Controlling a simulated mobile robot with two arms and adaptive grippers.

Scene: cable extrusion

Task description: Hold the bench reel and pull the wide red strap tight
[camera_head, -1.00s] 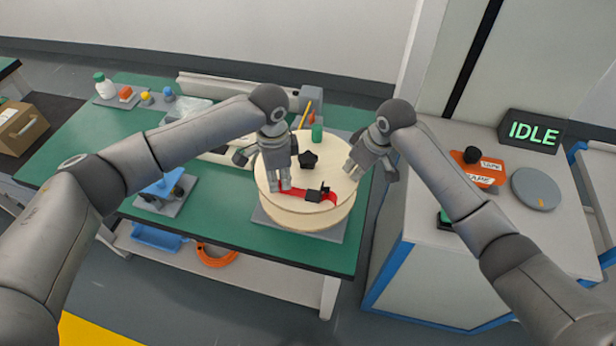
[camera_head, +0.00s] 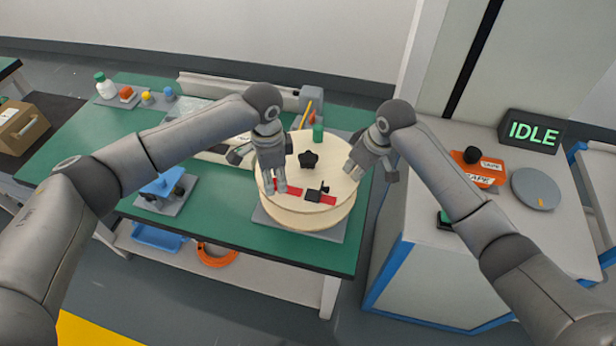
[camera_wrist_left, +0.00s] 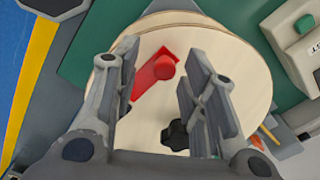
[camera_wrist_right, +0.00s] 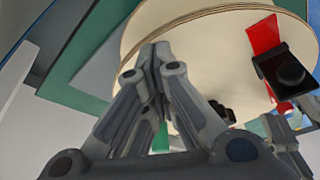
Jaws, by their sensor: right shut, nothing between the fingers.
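The round pale bench reel (camera_head: 277,207) lies flat on a grey plate on the bench, with a dark star knob (camera_head: 309,159) on top. The wide red strap (camera_head: 329,200) lies across its front part and passes a black buckle (camera_head: 315,192). My left gripper (camera_head: 274,190) is over the reel's left part. In the left wrist view its fingers (camera_wrist_left: 160,85) are apart, and the strap's end with a round red knob (camera_wrist_left: 165,67) shows between them, apparently ungripped. My right gripper (camera_head: 368,176) is shut and empty at the reel's right edge; its closed fingertips show in the right wrist view (camera_wrist_right: 155,55).
A blue-topped fixture (camera_head: 164,188) stands left of the reel on the green bench (camera_head: 235,240). A cabinet (camera_head: 420,200) with orange tape-labelled blocks and an IDLE display (camera_head: 533,130) is on the right.

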